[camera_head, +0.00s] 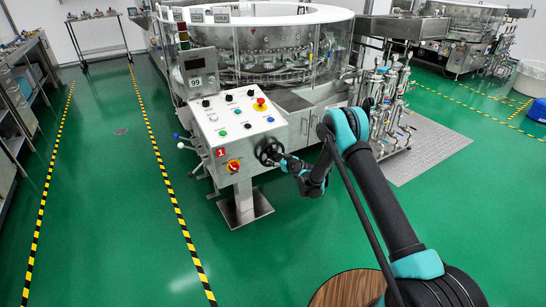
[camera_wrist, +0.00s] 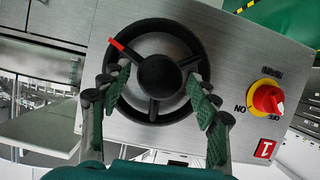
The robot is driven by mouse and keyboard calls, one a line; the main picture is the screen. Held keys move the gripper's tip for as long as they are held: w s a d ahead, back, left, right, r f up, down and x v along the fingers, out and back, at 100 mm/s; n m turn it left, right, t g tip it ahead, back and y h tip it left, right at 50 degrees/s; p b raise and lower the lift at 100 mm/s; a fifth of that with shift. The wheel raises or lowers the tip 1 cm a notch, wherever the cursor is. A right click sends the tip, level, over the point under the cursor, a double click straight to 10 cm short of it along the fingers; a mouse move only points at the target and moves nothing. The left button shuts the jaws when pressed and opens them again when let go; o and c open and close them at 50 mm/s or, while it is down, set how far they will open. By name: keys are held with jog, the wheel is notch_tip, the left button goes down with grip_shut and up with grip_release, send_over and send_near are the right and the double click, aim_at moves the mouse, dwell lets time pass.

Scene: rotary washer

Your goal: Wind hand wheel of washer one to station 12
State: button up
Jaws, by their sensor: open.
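The black hand wheel (camera_head: 268,150) is on the lower right side of the control panel (camera_head: 236,128), which bears a red "1" label. In the wrist view the hand wheel (camera_wrist: 152,27) faces me, with a dark round hub, spokes and a red mark (camera_wrist: 116,45) at its upper left. My gripper (camera_wrist: 158,76) is open, its two green-padded fingers apart at the left and right of the wheel, overlapping its rim in the picture. Whether they touch it I cannot tell. In the head view my gripper (camera_head: 281,160) is at the wheel. A small display (camera_head: 195,82) above the panel reads 99.
A red and yellow rotary switch (camera_wrist: 267,99) is right of the wheel; it also shows in the head view (camera_head: 233,166). Buttons and a red emergency knob (camera_head: 260,103) are on the panel. The round washer (camera_head: 265,55) stands behind. Green floor is clear in front.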

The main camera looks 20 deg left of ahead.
jog(key=shift+w+a+f, duration=0.1)
jog(key=shift+w+a, duration=0.15)
grip_shut()
dwell(0.4)
